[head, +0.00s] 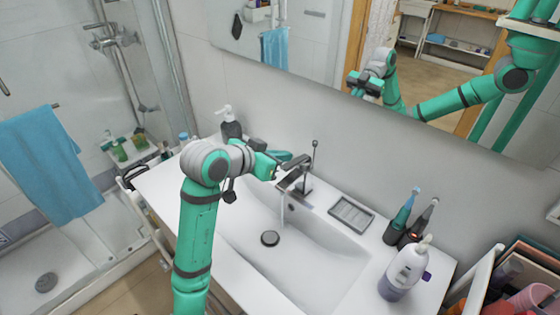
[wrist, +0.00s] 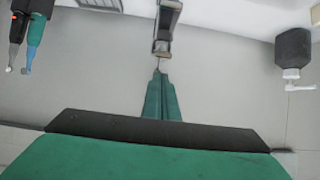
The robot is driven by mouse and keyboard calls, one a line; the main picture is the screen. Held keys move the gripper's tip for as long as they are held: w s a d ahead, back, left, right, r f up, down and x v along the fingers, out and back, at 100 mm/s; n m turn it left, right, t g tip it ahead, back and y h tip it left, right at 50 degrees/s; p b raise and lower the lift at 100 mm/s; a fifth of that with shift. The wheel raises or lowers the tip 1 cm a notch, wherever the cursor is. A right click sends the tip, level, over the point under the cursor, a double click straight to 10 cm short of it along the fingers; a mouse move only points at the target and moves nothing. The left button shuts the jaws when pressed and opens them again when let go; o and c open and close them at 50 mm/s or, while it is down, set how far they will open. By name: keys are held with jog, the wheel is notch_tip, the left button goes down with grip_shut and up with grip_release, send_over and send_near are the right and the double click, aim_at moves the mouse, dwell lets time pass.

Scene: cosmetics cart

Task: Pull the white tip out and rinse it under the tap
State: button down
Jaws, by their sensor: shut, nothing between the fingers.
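The white tip (head: 435,202) sits on top of a dark handle (head: 420,222) at the right of the sink; it also shows small in the wrist view (wrist: 9,69). A teal handle with a blue tip (head: 405,212) stands to its left. The tap (head: 302,178) is on the sink's back edge, and a thin stream seems to fall from its spout. My gripper (head: 284,166) is beside the tap, far from the white tip. Its fingers (wrist: 160,78) are shut and empty, with the tap just beyond them in the wrist view; I cannot tell whether they touch it.
A dark soap pump (head: 231,127) stands behind my arm. A soap dish (head: 351,214) lies between the tap and the handles. A white and purple bottle (head: 403,270) stands at the front right. The sink basin (head: 325,262) is empty. A mirror covers the wall behind.

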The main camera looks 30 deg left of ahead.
jog(key=shift+w+d+r, duration=0.1)
jog(key=shift+w+r, duration=0.05)
jog(key=shift+r, duration=0.35)
jog(key=shift+w+d+r, duration=0.1)
jog(key=shift+w+r, duration=0.05)
jog(key=shift+r, duration=0.35)
jog(key=f+v, duration=0.1)
jog(key=v, duration=0.9)
jog(key=s+f+n+t, duration=0.15)
jog(key=f+n, duration=0.25)
jog(key=n, duration=0.8)
jog(key=s+f+n+t+h, duration=0.1)
jog(key=f+n+t, duration=0.3)
jog(key=n, duration=0.8)
jog(key=s+f+n+t, duration=0.1)
jog(key=f+n, duration=0.4)
jog(key=n, duration=0.7)
jog(key=w, duration=0.9)
jog(key=shift+w+d, duration=0.25)
jog(key=shift+d, duration=0.15)
